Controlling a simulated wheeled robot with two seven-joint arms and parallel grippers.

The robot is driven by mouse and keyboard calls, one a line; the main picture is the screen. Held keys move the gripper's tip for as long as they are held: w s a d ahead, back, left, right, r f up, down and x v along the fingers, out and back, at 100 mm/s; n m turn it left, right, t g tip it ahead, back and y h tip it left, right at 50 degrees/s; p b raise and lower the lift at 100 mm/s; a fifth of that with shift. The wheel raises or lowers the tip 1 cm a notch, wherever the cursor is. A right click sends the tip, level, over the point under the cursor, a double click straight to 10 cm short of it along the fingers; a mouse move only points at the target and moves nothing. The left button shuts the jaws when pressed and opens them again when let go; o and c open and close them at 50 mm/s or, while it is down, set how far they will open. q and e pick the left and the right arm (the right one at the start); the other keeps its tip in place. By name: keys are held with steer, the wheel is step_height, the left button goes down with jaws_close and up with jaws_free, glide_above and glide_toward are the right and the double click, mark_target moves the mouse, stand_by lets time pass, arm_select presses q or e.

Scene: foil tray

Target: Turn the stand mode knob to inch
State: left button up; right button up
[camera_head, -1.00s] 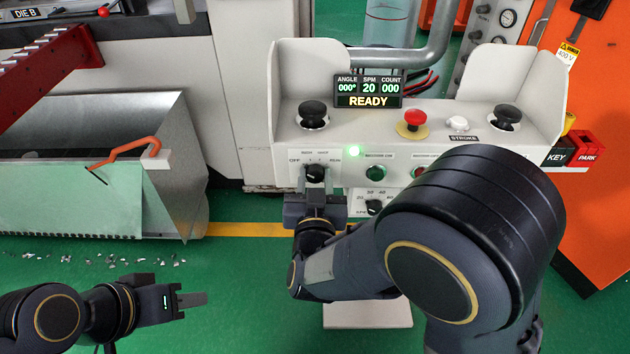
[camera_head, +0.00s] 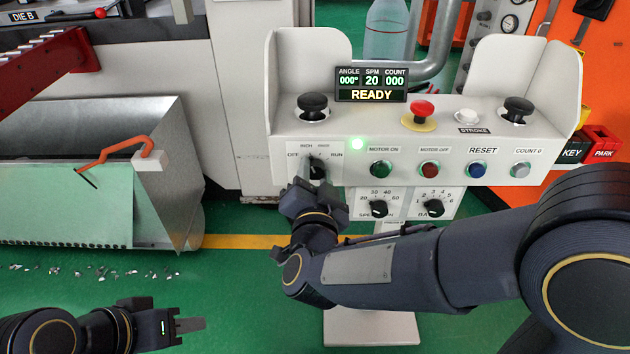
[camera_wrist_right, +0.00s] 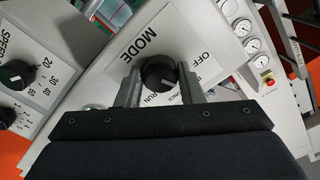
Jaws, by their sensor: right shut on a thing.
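The black mode knob (camera_head: 317,172) is on the stand's front panel, among the labels OFF, INCH and RUN. It also shows in the right wrist view (camera_wrist_right: 158,72), next to the word MODE. My right gripper (camera_head: 308,171) reaches it from below and is shut on it. In the right wrist view one finger of this gripper (camera_wrist_right: 160,82) is on each side of the knob. The fingers hide part of the dial, and I cannot read the pointer surely. My left gripper (camera_head: 190,325) is at the lower left, far from the stand; its finger gap cannot be made out.
The display (camera_head: 371,83) reads READY. A red mushroom button (camera_head: 423,109), motor buttons (camera_head: 381,169) and the speed knob (camera_head: 378,208) are near the mode knob. A metal bin (camera_head: 170,175) stands at left. The green floor (camera_head: 235,295) between my arms is clear.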

stand_by(0.5)
steer(key=o, duration=1)
steer(key=shift+s, duration=0.1)
steer(key=s+p, duration=0.1)
steer(key=s, duration=0.6)
steer(key=shift+s, duration=0.35)
